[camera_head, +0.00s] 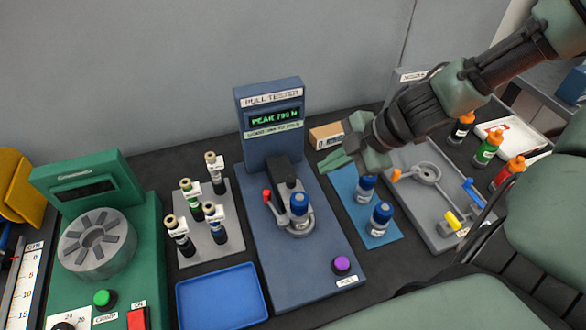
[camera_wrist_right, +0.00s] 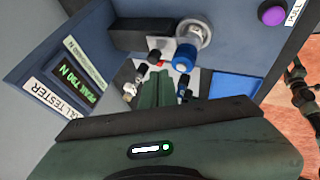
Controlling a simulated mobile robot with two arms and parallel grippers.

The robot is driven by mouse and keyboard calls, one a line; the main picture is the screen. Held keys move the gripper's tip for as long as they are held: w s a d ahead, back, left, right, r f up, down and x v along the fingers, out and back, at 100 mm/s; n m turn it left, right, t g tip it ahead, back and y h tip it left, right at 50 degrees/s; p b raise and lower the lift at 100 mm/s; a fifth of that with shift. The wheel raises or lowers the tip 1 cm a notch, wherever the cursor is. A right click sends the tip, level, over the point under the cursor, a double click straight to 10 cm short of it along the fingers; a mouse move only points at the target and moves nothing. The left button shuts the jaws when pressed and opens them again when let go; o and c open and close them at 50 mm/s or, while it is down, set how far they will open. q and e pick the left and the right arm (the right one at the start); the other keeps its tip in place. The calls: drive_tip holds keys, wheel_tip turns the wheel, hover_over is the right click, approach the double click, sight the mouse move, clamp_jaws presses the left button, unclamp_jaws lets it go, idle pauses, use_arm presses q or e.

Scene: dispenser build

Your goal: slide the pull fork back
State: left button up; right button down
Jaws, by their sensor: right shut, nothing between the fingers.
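The blue pull tester (camera_head: 255,130) stands mid-table, its screen lit with a green PEAK reading in newtons. The grey pull fork (camera_head: 296,232) sits on its bed around a blue-capped vial (camera_head: 299,203), in front of a dark block (camera_head: 284,170). A red-knobbed lever (camera_head: 267,196) stands at its left. In the right wrist view the fork (camera_wrist_right: 205,35), vial (camera_wrist_right: 183,60) and dark block (camera_wrist_right: 140,36) show beyond my fingers. My right gripper (camera_head: 337,159) is shut and empty, raised to the right of the tester, apart from the fork. My left gripper is not in view.
A blue mat (camera_head: 350,200) with two blue-capped vials lies right of the tester. Left are a grey rack (camera_head: 222,240) of vials, an empty blue tray (camera_head: 222,300) and a green machine (camera_head: 85,175). A purple PULL button (camera_head: 341,264) is at the tester's front.

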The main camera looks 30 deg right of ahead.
drive_tip(key=s, duration=0.1)
drive_tip(key=b, duration=0.2)
approach(290, 189)
drive_tip(key=x, duration=0.3)
drive_tip(key=shift+s+a+f, duration=0.1)
drive_tip(key=shift+f, duration=0.15)
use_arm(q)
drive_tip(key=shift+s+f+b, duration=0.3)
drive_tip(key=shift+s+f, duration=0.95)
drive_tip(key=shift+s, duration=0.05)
use_arm(e)
drive_tip(key=shift+w+a+f, duration=0.15)
drive_tip(key=shift+w+f, duration=0.15)
drive_tip(key=shift+w+r, duration=0.1)
